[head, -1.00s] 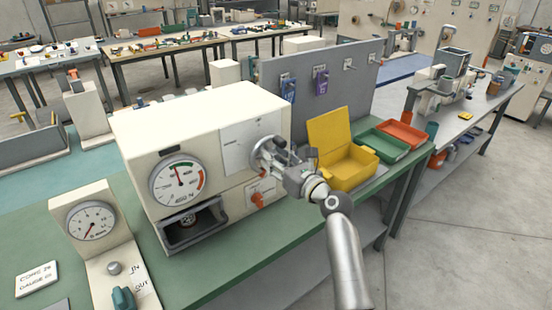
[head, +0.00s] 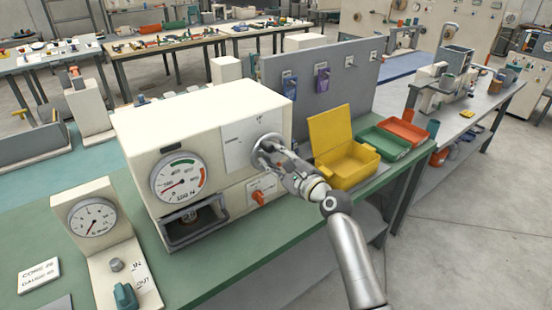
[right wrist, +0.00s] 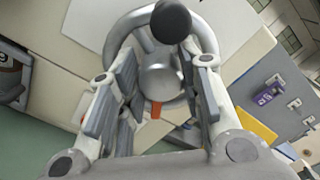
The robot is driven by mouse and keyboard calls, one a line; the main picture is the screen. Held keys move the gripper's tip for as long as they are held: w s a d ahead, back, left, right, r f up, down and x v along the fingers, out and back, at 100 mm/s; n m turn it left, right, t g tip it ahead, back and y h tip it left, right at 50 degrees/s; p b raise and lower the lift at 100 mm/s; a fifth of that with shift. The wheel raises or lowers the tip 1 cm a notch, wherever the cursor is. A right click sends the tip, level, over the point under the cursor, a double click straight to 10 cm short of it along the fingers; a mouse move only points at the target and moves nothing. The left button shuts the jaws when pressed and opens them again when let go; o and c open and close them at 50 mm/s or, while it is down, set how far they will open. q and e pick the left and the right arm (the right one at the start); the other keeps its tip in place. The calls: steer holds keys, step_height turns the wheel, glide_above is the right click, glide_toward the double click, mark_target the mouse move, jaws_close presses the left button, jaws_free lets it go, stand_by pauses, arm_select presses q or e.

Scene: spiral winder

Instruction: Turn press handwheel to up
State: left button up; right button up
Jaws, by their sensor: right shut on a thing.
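The press (head: 190,120) is a cream box on the green bench. Its grey handwheel (head: 257,150) is on the front panel, right of the round gauge (head: 180,184). The gauge needle points to the lower left. My right gripper (head: 276,156) is at the handwheel and shut on it. In the right wrist view the gripper fingers (right wrist: 158,100) sit either side of the wheel's hub (right wrist: 160,82). The wheel's rim (right wrist: 122,28) and black knob (right wrist: 171,20) show beyond them. The gripper hides part of the wheel in the head view. My left gripper is not in view.
An orange switch (head: 258,197) is just below the wheel. An open yellow box (head: 348,170) and green tray (head: 381,145) stand close to the right of my arm. A smaller gauge stand (head: 92,215) is at the left. Open floor lies at the right.

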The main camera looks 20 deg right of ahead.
steer(key=n, duration=0.2)
steer(key=n+b, duration=0.1)
steer(key=n, duration=0.1)
steer(key=shift+a+f+n, duration=0.1)
steer(key=shift+f+n, duration=0.1)
steer(key=shift+n, duration=0.1)
steer(key=n, duration=0.3)
steer(key=shift+n+b, duration=0.3)
steer(key=shift+n, duration=0.1)
steer(key=n, duration=0.3)
steer(key=shift+f+n+b, duration=0.2)
steer(key=shift+n+b, duration=0.1)
steer(key=shift+b, duration=0.05)
steer(key=n, duration=0.3)
steer(key=shift+n, duration=0.3)
steer(key=n, duration=0.3)
steer(key=shift+f+n+b, duration=0.15)
steer(key=shift+n+b, duration=0.15)
steer(key=shift+b, duration=0.05)
steer(key=n, duration=0.3)
steer(key=shift+d+n, duration=0.2)
steer(key=shift+n, duration=0.1)
steer(key=n, duration=0.3)
steer(key=shift+n, duration=0.3)
steer(key=shift+w+d+f+n+p, duration=0.1)
steer(key=shift+n+p, duration=0.1)
steer(key=shift+n, duration=0.6)
steer(key=shift+d+n+p, duration=0.1)
steer(key=shift+n+p, duration=0.05)
steer(key=shift+n, duration=0.95)
